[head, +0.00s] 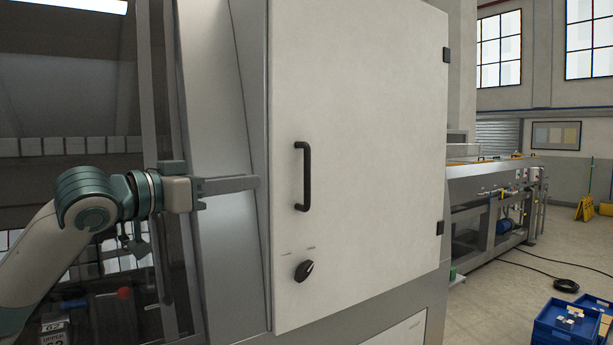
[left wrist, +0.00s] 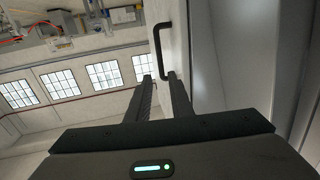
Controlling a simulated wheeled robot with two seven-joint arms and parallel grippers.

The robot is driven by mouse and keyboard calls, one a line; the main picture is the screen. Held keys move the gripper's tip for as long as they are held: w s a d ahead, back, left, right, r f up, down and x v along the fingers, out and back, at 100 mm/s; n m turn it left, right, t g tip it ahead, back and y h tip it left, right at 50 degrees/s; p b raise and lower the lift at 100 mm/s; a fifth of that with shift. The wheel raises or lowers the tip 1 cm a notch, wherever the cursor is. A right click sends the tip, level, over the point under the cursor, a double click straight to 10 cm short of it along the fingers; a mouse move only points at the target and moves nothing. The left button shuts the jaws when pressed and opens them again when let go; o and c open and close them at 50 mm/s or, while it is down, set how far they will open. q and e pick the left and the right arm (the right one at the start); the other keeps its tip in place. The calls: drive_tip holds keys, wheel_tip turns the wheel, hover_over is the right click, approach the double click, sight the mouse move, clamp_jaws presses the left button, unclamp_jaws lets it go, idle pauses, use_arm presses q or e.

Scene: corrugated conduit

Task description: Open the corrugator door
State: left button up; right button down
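The white corrugator door (head: 375,150) looks shut against the machine's grey frame, with black hinges on its right edge. Its black vertical bar handle (head: 306,178) is near its left edge. My left gripper (head: 258,182) reaches in from the left at about handle height, its fingertips near the door's left edge and short of the handle. In the left wrist view, the two fingers (left wrist: 160,77) are apart with nothing between them. The handle (left wrist: 157,52) shows there beyond the fingertips, roughly in line with the gap. My right gripper is not in view.
A black rotary knob (head: 304,271) sits on the door below the handle. A grey slanted machine panel (head: 222,110) is beside and behind my left gripper. Blue crates (head: 566,325) and a black cable coil (head: 566,286) lie on the floor at right. The floor between is open.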

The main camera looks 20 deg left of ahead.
sight(305, 175)
use_arm(q)
drive_tip(key=shift+w+d, duration=0.1)
drive_tip(key=shift+w, duration=0.1)
drive_tip(key=p+x, duration=0.7)
drive_tip(key=x, duration=1)
drive_tip(key=shift+w, duration=0.1)
drive_tip(key=shift+c, duration=0.3)
clamp_jaws()
